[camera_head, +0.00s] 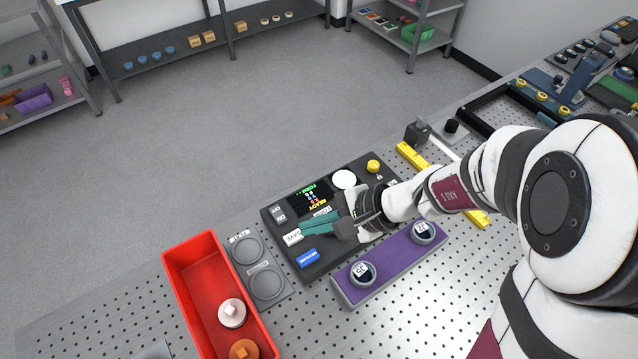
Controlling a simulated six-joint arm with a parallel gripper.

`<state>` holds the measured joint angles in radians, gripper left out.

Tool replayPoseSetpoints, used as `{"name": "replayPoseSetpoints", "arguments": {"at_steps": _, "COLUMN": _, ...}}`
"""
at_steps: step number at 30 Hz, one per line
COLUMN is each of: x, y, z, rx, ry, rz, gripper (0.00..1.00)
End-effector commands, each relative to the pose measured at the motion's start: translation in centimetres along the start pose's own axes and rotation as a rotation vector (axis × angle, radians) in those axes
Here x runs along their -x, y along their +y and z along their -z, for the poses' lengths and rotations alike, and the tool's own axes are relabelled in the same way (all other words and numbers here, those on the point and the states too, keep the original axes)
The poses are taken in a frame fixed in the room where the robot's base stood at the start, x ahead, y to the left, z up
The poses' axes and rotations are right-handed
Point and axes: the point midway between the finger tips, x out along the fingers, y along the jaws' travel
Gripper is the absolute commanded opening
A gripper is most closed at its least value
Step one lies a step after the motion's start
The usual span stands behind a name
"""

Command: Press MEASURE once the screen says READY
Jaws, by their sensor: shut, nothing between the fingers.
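The dark instrument panel (340,250) lies on the perforated bench. Its small black screen (309,199) shows green, red and yellow text, upside down in this view; the yellow line reads READY. The blue button (308,258) near the panel's front left edge carries a small label that looks like MEASURE. A white button (293,237) sits just behind it. My gripper (302,228) reaches in from the right with teal fingers shut and empty. Its tips are over the panel, close to the white button and behind the blue one. I cannot tell their height or any contact.
Grey buttons (280,216), a white disc (344,180) and a yellow knob (373,166) are on the panel. A purple block (400,261) with two round gauges stands in front. A red bin (180,262) and a grey plate with two rings (284,291) lie left.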

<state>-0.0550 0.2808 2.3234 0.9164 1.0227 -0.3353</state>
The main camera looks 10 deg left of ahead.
Motion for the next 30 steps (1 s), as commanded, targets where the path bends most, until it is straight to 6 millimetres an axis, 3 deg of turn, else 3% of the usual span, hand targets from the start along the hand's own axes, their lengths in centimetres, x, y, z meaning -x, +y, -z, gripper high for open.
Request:
{"name": "replayPoseSetpoints", "arguments": {"at_steps": 8, "x": -0.5, "y": 0.4, "z": 0.3, "rx": -0.001, "ry": -0.002, "rz": -0.001, "gripper": 0.0}}
{"name": "replayPoseSetpoints", "arguments": {"at_steps": 21, "x": -4.8, "y": 3.6, "z": 3.5, "rx": -0.003, "ry": -0.002, "rz": -0.003, "gripper": 0.0}}
{"name": "replayPoseSetpoints", "arguments": {"at_steps": 30, "x": -6.1, "y": 4.5, "z": 4.4, "rx": 0.001, "ry": -0.001, "rz": -0.001, "gripper": 0.0}}
